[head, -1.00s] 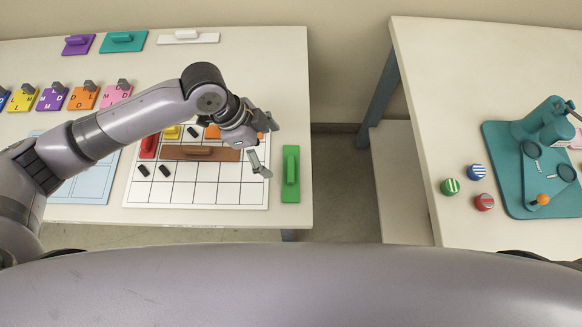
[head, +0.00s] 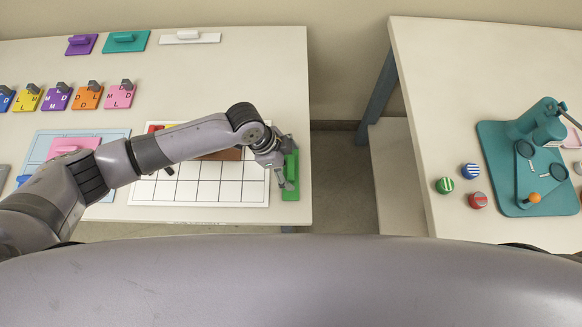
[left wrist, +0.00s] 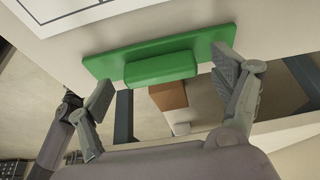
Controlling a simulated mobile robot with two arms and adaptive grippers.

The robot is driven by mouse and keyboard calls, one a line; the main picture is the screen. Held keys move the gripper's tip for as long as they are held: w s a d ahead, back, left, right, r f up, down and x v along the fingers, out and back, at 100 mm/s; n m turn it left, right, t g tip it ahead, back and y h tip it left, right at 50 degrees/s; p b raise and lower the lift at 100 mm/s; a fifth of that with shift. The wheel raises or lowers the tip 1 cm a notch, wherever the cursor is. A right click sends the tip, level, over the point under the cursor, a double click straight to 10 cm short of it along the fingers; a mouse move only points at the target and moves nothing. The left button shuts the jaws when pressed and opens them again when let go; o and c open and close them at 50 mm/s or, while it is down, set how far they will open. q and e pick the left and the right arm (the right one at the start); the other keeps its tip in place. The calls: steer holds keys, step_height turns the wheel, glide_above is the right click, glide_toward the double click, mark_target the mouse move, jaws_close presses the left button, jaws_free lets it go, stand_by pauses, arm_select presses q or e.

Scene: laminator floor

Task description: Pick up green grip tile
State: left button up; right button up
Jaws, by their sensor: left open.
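The green grip tile (head: 293,187) is a flat green plate with a raised green grip bar. It lies near the right edge of the left table, just right of the white grid board. It also shows in the left wrist view (left wrist: 160,55), with its grip bar in the middle. My left gripper (head: 286,172) is at the tile in the head view and covers part of it. In the left wrist view its open fingers (left wrist: 165,88) stand on either side of the grip bar, with nothing between them gripped. My right gripper is not in view.
The white grid board (head: 215,190) lies beside the tile, partly under my arm. A brown tile (head: 230,154) sits on it. A pink tile (head: 72,148) lies on a blue board. Purple, teal and white tiles stand at the back. A right table holds a teal device (head: 545,130).

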arm_select(q)
steer(key=c, duration=1.7)
